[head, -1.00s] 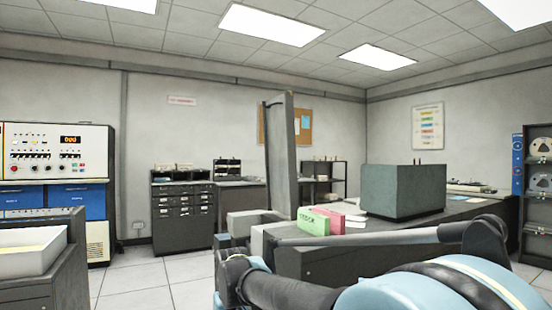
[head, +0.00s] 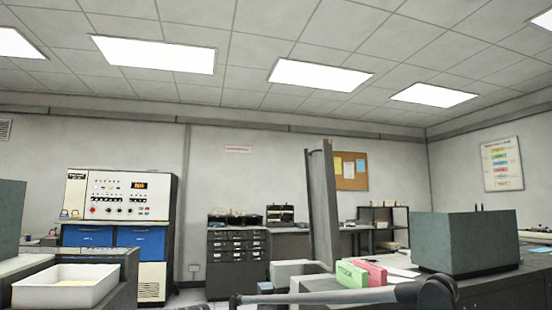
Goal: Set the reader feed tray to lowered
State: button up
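I cannot tell for sure which part is the reader feed tray. A tall grey panel (head: 322,205) stands upright near the middle of the head view, behind pale grey blocks (head: 300,270). A white open tray (head: 62,292) with pale contents sits on a grey machine (head: 124,285) at the lower left. A large grey-green box-shaped housing (head: 466,242) sits on the dark desk at right. My gripper is not in view; only part of my arm shows along the bottom edge.
A green box (head: 350,274) and a pink box (head: 374,271) stand on the desk, close to my arm. A blue and white console (head: 118,222) and dark drawer cabinets (head: 236,262) line the back wall. Floor shows between console and cabinets.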

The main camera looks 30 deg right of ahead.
aim_at(323, 216)
jog(key=u, duration=0.2)
jog(key=k, duration=1.25)
jog(key=z, duration=0.8)
jog(key=i, duration=1)
